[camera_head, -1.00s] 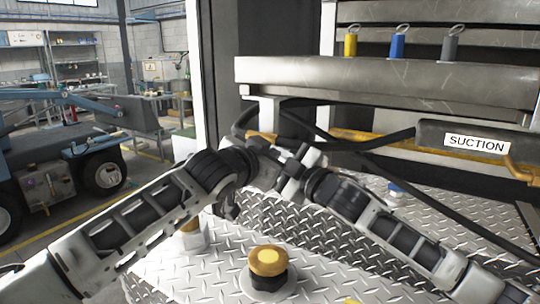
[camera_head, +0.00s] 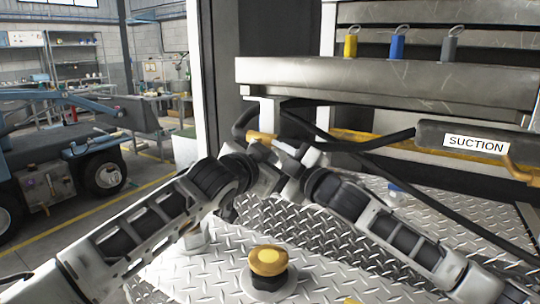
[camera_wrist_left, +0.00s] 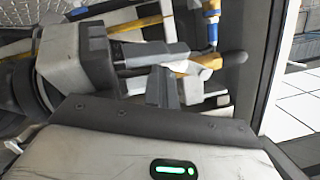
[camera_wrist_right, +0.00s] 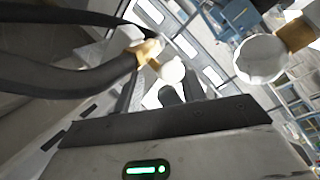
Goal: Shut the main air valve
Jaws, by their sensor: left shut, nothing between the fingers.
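A brass-yellow fitting (camera_head: 262,138) shows beside the grey post under the steel beam, behind my grippers. In the left wrist view a yellow bar (camera_wrist_left: 205,60) runs by a blue fitting (camera_wrist_left: 212,32). I cannot tell which part is the air valve. My left gripper (camera_head: 284,158) is shut and empty, close to the yellow part; its fingers (camera_wrist_left: 163,85) point at that area, contact unclear. My right gripper (camera_head: 300,175) is crowded against the left one. The right wrist view shows a yellow fitting (camera_wrist_right: 143,52) on a dark hose just beyond its fingers; their gap is unclear.
A brass-capped fitting (camera_head: 268,262) stands on the diamond-plate deck in front. A blue vehicle (camera_head: 60,150) is far left.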

